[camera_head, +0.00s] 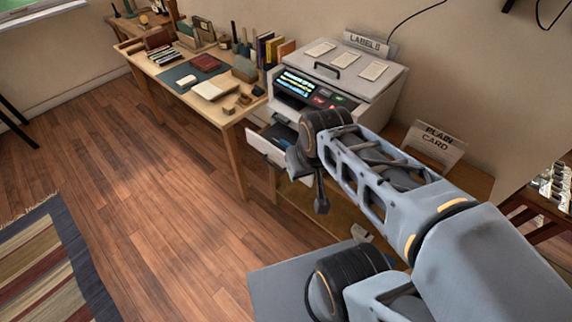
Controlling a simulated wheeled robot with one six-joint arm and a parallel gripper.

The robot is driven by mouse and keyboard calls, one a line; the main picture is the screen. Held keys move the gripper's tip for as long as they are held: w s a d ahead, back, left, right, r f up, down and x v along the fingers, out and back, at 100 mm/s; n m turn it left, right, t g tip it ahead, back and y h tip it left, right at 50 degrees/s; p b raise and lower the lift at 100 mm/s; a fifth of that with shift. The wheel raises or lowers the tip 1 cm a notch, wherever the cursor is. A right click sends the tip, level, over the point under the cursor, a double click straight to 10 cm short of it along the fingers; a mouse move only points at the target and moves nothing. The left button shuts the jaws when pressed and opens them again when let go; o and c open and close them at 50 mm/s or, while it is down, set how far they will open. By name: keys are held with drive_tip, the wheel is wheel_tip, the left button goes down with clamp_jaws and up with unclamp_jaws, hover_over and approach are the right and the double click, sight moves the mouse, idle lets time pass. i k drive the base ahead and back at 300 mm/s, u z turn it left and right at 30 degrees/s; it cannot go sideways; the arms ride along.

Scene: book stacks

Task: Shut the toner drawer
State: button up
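The toner drawer (264,147) is a white-fronted drawer with a dark inside. It sticks out to the left from the lower front of the grey label printer (371,88). My arm reaches in from the lower right, and my gripper (309,180) is just right of the drawer, overlapping its right end in the picture. I cannot tell whether they touch. The wrist hides part of the drawer and the printer's lower front. The fingers are small and dark, and their opening is not clear.
A wooden desk (228,112) with books and boxes stands to the left, close to the drawer. A "PLAIN CARD" sign (434,143) is on the brown surface right of the printer. Bare wooden floor (170,210) lies left of the drawer, with a striped rug (45,262) beyond.

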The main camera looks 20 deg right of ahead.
sight(261, 142)
drive_tip(key=i, duration=0.5)
drive_tip(key=k, duration=0.5)
drive_tip(key=u, duration=1.55)
drive_tip(key=i, duration=0.35)
drive_tip(key=u, duration=0.05)
